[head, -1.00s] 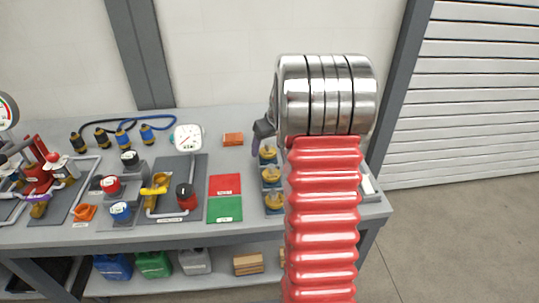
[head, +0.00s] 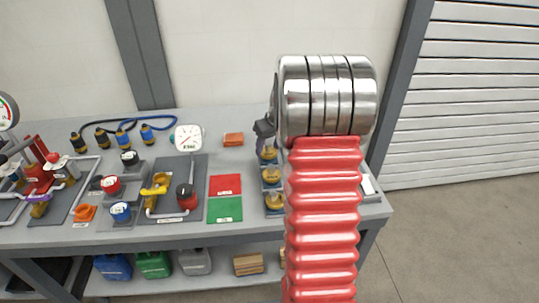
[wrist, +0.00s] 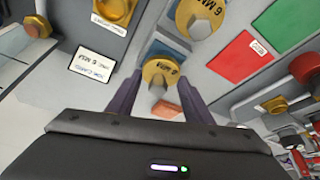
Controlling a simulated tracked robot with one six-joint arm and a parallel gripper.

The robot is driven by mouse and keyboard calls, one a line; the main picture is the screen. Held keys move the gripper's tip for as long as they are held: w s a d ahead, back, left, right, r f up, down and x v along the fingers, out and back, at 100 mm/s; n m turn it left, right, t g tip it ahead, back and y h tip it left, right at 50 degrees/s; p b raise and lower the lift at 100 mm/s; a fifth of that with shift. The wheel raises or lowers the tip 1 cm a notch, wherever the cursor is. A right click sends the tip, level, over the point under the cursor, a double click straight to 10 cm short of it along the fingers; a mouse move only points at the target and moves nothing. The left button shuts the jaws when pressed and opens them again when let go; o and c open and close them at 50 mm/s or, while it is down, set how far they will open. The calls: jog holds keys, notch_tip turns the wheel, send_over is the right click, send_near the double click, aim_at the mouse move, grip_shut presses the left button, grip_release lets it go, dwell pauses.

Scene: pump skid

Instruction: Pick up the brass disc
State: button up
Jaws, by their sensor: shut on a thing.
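Three brass discs with grey knobs stand in a row on blue-and-grey holders at the right of the bench. In the head view, the front (head: 274,200) and middle (head: 271,175) discs show, and my gripper (head: 267,146) is at the back one. In the wrist view, my gripper's purple fingers (wrist: 159,88) are shut on this brass disc (wrist: 160,68), one on each side. I cannot tell whether it is clear of its holder. A larger disc marked 6 MU (wrist: 202,16) and another disc (wrist: 112,10) show above it.
A red mat (head: 225,185) and a green mat (head: 225,209) lie left of the discs. An orange block (head: 233,139) and a white gauge (head: 188,138) stand behind them.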

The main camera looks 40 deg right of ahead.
aim_at(268, 145)
notch_tip(268, 145, up, 10)
dwell(0.7)
dwell(0.4)
jog(key=s+d+f+n+y, duration=0.1)
jog(key=s+d+f+n, duration=0.3)
jog(key=s+d, duration=0.3)
jog(key=shift+s+f+n+y, duration=0.3)
jog(key=shift+s+f+y, duration=0.1)
jog(key=shift+s+f, duration=0.25)
jog(key=shift+s+f, duration=0.1)
dwell(0.3)
